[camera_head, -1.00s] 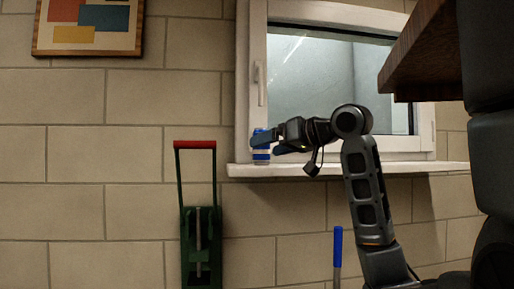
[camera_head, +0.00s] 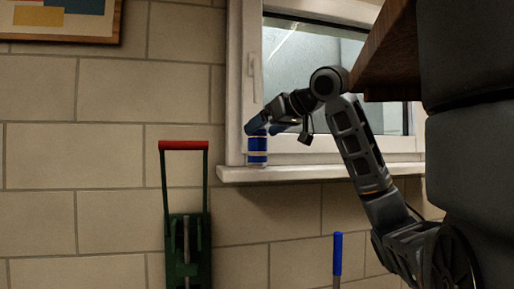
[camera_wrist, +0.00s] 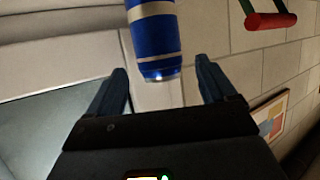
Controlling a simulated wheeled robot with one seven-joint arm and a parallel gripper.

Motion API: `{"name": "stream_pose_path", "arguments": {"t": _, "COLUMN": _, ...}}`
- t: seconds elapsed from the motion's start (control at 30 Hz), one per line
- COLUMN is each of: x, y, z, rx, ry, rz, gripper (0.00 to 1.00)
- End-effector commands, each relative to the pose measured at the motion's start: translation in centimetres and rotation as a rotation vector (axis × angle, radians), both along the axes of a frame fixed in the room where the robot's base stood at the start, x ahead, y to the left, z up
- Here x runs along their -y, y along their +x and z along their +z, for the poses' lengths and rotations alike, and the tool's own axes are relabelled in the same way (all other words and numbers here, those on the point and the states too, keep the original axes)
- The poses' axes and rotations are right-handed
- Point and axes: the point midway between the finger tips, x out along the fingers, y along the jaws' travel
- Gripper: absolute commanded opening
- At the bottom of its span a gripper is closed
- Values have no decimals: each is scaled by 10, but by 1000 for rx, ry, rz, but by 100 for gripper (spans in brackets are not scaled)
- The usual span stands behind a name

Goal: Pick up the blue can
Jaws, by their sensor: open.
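The blue can (camera_head: 258,152), with pale bands, stands upright at the left end of the white window sill (camera_head: 300,172). My gripper (camera_head: 263,127) is open and empty at the level of the can's top. One finger crosses in front of the can's top edge in the head view. In the wrist view the can (camera_wrist: 153,38) is at top centre. Its near end lies between the tips of my open gripper (camera_wrist: 161,66), with gaps on both sides. No contact shows.
The window frame (camera_head: 245,100) rises close behind the can. A wooden shelf or cabinet (camera_head: 385,60) hangs at upper right. A green tool with a red handle (camera_head: 184,146) stands below left of the sill. A blue-topped rod (camera_head: 338,254) stands below.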

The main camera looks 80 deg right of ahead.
Motion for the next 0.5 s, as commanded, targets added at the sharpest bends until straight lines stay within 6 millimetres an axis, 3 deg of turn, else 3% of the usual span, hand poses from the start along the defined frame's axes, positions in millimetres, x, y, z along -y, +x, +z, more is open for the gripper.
{"name": "stream_pose_path", "arguments": {"t": 0.13, "x": 7, "y": 11, "z": -5, "rx": 1, "ry": 1, "rz": 1, "gripper": 84}}
{"name": "stream_pose_path", "arguments": {"t": 0.4, "x": 9, "y": 14, "z": -6, "rx": 2, "ry": -1, "rz": 1, "gripper": 84}}
{"name": "stream_pose_path", "arguments": {"t": 0.5, "x": 8, "y": 14, "z": -6, "rx": 2, "ry": -1, "rz": 1, "gripper": 75}}
